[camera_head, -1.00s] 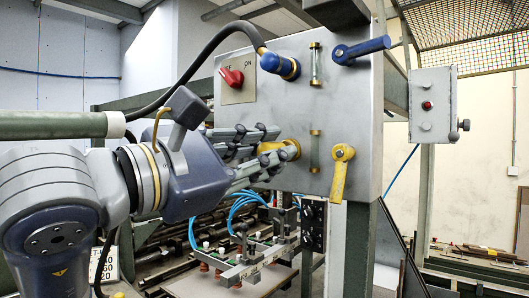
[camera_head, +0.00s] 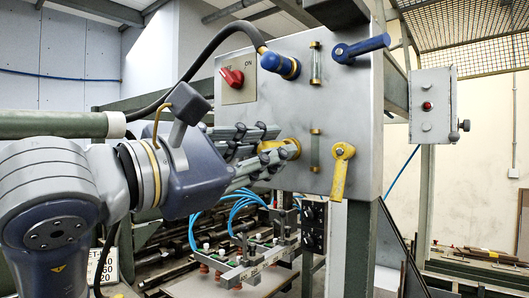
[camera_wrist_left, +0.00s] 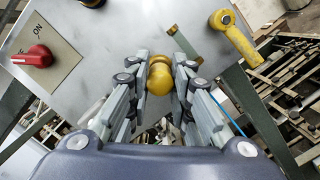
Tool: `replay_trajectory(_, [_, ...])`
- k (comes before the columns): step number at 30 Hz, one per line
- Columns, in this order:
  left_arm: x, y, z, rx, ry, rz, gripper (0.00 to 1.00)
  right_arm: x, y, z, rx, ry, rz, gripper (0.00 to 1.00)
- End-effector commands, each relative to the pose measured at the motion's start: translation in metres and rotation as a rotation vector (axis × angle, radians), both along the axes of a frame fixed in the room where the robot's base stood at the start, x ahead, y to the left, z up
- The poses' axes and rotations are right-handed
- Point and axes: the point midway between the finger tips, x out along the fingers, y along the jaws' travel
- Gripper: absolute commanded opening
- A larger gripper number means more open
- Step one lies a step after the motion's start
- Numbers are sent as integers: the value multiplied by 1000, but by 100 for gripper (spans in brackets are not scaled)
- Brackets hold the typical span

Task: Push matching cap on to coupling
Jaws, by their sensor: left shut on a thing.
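A grey panel (camera_head: 372,120) carries a blue coupling with a black hose (camera_head: 282,65) at its top and a yellow coupling (camera_head: 290,148) lower down. My left gripper (camera_head: 268,155) is at the yellow coupling. In the left wrist view, the gripper (camera_wrist_left: 160,78) is shut on a rounded yellow cap (camera_wrist_left: 159,80), which lines up with the yellow coupling behind it. The cap appears to touch the coupling, but I cannot tell how far on it sits. The fingers hide much of both in the head view. My right gripper is not in view.
A red switch (camera_head: 231,77), a blue lever (camera_head: 361,49) and a yellow lever (camera_head: 342,170) stick out from the panel near my gripper. A control box (camera_head: 433,105) stands to the right. A suction frame with blue hoses (camera_head: 255,262) lies below.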

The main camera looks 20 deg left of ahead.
Motion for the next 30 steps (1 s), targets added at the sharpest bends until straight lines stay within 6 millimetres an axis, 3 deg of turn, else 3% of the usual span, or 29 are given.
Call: replay_trajectory(30, [0, 0, 0, 0, -1, -1, 4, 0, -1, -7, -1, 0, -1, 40])
